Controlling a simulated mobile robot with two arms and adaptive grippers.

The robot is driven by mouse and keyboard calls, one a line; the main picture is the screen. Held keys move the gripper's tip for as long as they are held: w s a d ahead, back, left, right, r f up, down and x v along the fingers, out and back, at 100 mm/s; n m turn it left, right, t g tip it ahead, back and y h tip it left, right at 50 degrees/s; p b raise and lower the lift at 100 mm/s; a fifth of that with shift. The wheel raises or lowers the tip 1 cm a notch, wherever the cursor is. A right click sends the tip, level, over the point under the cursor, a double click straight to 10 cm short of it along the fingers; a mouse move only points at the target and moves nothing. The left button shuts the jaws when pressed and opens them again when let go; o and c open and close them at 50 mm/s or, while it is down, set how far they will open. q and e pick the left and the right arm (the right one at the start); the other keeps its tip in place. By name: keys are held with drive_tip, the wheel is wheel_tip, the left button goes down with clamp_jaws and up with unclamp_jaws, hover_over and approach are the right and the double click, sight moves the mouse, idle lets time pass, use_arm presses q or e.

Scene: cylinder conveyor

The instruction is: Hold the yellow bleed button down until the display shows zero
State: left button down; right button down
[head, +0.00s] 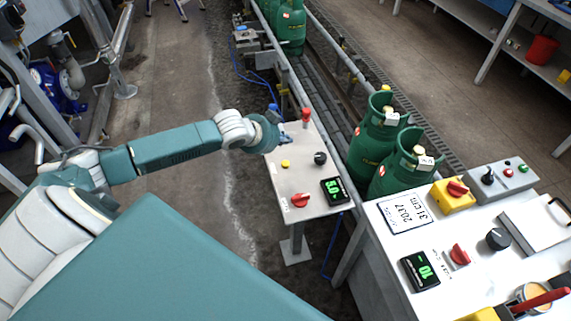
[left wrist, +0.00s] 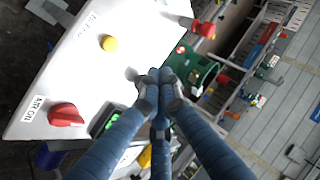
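The yellow bleed button (head: 285,163) is on the pale sloping panel (head: 270,172); it shows in the left wrist view (left wrist: 109,43) beside a BLEED label. My left gripper (head: 284,137) is over the panel's far part, apart from the button. In the left wrist view its blue fingers (left wrist: 159,78) are drawn together with nothing visible between them. The button lies up-left of the fingertips there. My right gripper is not in view.
The panel also has a black knob (head: 320,158), a red AIR ON knob (head: 300,200) and a red-topped fitting (head: 306,114). Green gas cylinders (head: 378,135) stand beyond a rail on the right. A white console (head: 440,220) stands at front right.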

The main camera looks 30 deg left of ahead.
use_arm(q)
drive_tip(key=b, duration=0.6)
hover_over(285, 165)
wheel_tip(285, 165, down, 6)
drive_tip(key=shift+f, duration=1)
drive_tip(key=shift+f, duration=0.1)
drive_tip(key=shift+f, duration=0.35)
drive_tip(key=shift+f, duration=0.55)
idle(2.7)
drive_tip(key=shift+r, duration=0.1)
idle(0.7)
drive_tip(key=shift+r+p, duration=0.85)
drive_tip(key=shift+r, duration=0.1)
